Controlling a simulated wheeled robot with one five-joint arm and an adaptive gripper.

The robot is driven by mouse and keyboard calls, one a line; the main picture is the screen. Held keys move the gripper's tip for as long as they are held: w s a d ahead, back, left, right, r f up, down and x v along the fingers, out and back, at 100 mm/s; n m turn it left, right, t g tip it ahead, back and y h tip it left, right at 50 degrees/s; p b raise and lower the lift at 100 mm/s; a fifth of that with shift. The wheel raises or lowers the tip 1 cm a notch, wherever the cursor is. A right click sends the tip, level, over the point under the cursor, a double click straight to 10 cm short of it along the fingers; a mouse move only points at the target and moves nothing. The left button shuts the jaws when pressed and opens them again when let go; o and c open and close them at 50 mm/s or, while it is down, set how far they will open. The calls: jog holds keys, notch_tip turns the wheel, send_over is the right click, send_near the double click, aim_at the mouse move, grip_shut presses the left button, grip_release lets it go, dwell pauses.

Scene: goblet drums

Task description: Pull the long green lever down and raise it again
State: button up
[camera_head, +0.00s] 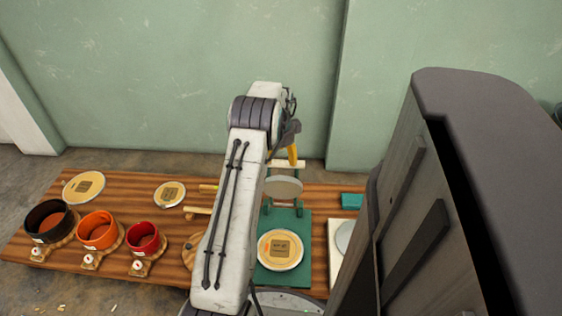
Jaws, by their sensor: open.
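A green press stands on the table, with a flat green base (297,222) and short green uprights beside a grey round plate (284,187). A pale round disc (280,249) with a brown square label lies on the base. I cannot make out the long green lever; my arm covers part of the press. My gripper (291,146) is beyond the end of my arm, above the back of the press, mostly hidden. A yellow piece shows there in front of a pale bar (288,164). I cannot tell whether anything touches.
On the wooden table (118,190), black (49,221), orange (98,230) and red (144,238) drum shells stand at the left. Pale discs (84,188) lie behind them. A teal block (352,201) lies right of the press. A green wall stands behind.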

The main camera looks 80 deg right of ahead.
notch_tip(320, 180, up, 9)
jog(key=a, duration=0.1)
dwell(0.3)
jog(key=shift+f, duration=0.15)
dwell(0.5)
